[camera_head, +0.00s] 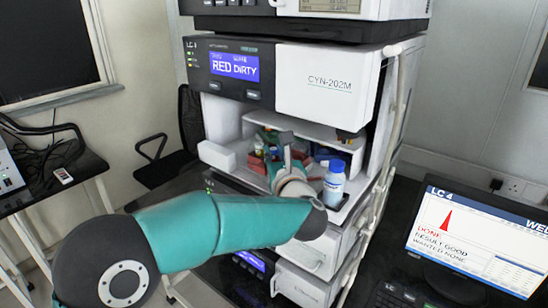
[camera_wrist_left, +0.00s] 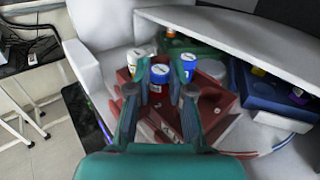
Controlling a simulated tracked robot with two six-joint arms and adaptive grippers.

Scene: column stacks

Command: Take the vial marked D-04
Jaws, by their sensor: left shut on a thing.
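My left gripper (camera_head: 287,150) reaches into the open bay of the white instrument. In the left wrist view the fingers (camera_wrist_left: 160,95) are closed on either side of a blue-capped vial (camera_wrist_left: 160,75), which stands at the red tray (camera_wrist_left: 215,105). A second blue-capped vial (camera_wrist_left: 188,60) is just behind and to the right. A white-topped vial (camera_wrist_left: 135,60) is behind to the left. I cannot read any mark on the caps, so I cannot tell which vial is D-04. My right gripper is in neither view.
A bottle with a blue cap (camera_head: 334,180) stands at the right of the bay. A blue tray (camera_wrist_left: 260,88) with vials lies right of the red one. A monitor (camera_head: 480,235) is at the right.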

